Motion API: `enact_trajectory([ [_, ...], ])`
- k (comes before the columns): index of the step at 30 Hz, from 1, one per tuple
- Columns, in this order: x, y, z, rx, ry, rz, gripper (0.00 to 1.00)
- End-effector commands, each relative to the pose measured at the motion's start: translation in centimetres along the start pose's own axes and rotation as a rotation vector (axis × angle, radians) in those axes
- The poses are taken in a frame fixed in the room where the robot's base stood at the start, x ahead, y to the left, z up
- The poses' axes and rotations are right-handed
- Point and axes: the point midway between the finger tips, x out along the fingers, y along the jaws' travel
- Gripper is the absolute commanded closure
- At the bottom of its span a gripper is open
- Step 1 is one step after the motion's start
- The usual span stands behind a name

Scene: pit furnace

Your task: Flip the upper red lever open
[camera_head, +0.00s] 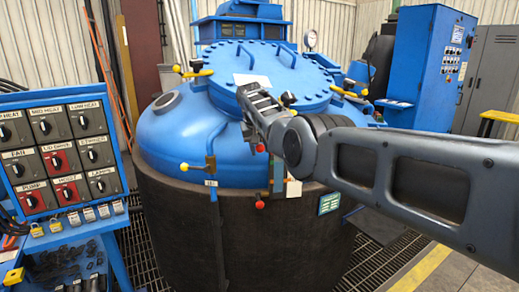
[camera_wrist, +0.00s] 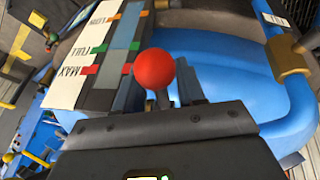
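The upper red lever's round red knob (camera_head: 260,147) shows just below my wrist on the front of the blue vessel in the head view. In the wrist view the red knob (camera_wrist: 154,69) is large, near the middle, on a short grey stem. My gripper (camera_wrist: 160,92) is at the lower middle of the wrist view, its grey fingers apart on either side of the stem. I cannot tell whether they touch it. A lower red knob (camera_head: 260,204) sits further down the vessel. My arm hides part of the upper lever in the head view.
A level gauge (camera_wrist: 105,50) marked FULL and MAX stands beside the knob. A blue pipe (camera_wrist: 290,70) with a brass fitting runs at right. The control panel (camera_head: 62,150) is at left, and a blue cabinet (camera_head: 430,65) stands at back right. Yellow-handled clamps ring the lid (camera_head: 275,75).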

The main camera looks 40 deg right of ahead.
Motion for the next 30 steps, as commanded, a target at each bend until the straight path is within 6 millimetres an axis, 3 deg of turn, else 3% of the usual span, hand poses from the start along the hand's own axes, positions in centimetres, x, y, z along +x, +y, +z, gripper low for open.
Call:
enact_trajectory([
  [18,-6.9,-0.1,0.1,-0.001,-0.002,0.000,0.61],
  [28,-7.4,-0.1,0.1,-0.001,-0.004,0.000,0.61],
  [30,-7.4,-0.1,0.1,-0.002,-0.003,0.000,0.67],
])
